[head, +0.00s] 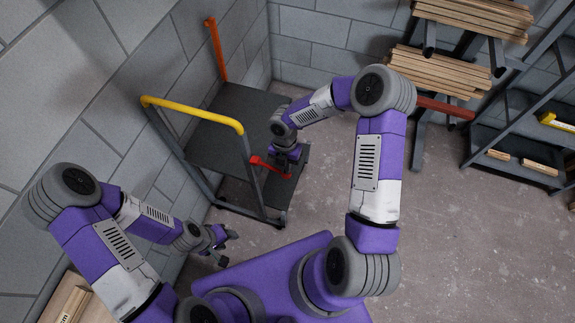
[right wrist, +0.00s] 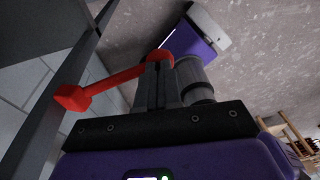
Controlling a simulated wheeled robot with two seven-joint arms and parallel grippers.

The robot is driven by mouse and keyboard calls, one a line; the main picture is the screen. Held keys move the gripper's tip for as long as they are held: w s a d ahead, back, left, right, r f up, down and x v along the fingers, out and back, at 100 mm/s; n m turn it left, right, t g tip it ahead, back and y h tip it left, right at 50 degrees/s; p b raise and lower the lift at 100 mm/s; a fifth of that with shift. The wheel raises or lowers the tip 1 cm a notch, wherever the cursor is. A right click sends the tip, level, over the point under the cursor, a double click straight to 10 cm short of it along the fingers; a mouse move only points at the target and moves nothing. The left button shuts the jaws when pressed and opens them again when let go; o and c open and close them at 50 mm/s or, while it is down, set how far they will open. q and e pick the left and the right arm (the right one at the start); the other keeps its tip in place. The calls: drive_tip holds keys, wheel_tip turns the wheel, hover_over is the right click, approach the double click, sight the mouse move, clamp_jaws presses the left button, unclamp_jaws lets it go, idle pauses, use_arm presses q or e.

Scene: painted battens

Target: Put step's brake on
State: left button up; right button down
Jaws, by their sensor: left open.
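The step (head: 215,140) is a dark platform on a grey frame with a yellow handrail (head: 190,114), standing against the block wall. Its brake is a red lever (head: 262,162) low on the near right side, slanting down to the right. In the right wrist view the red lever (right wrist: 105,84) runs from a square end at left to a round part at the fingertips. My right gripper (head: 288,170) is at the lever; its fingers (right wrist: 158,85) look closed together, their tips against or just before the round part. My left gripper (head: 222,248) is open and empty, near the step's front left.
An orange-red post (head: 215,48) rises at the step's back. Racks with wooden battens (head: 440,72) stand at the back right, beside a dark shelf unit (head: 510,165). The concrete floor (head: 460,240) at right is clear.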

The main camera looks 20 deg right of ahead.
drive_tip(key=shift+r+p, duration=0.4)
drive_tip(key=shift+p, duration=0.05)
drive_tip(key=r+p, duration=0.3)
drive_tip(key=shift+w+r, duration=0.35)
drive_tip(key=shift+r, duration=0.05)
wheel_tip(320, 180, up, 9)
drive_tip(key=w, duration=0.1)
drive_tip(key=shift+w+d+p, duration=0.15)
drive_tip(key=shift+w+p, duration=0.15)
drive_tip(key=shift+w, duration=0.1)
drive_tip(key=shift+r, duration=0.1)
drive_tip(key=s+a+f+m+y+b, duration=0.25)
drive_tip(key=s+a+f+m, duration=0.3)
drive_tip(key=f+m, duration=0.4)
drive_tip(key=s+a+f+m+y+b, duration=0.2)
drive_tip(key=s+a+f+m+y, duration=0.15)
drive_tip(key=s+f+m, duration=0.45)
wheel_tip(320, 180, down, 6)
drive_tip(key=s+d+m+t+h+b, duration=0.1)
drive_tip(key=s+d+m+t+h, duration=0.1)
drive_tip(key=m, duration=1.1)
drive_tip(key=shift+s+r, duration=0.15)
drive_tip(key=shift+s, duration=0.2)
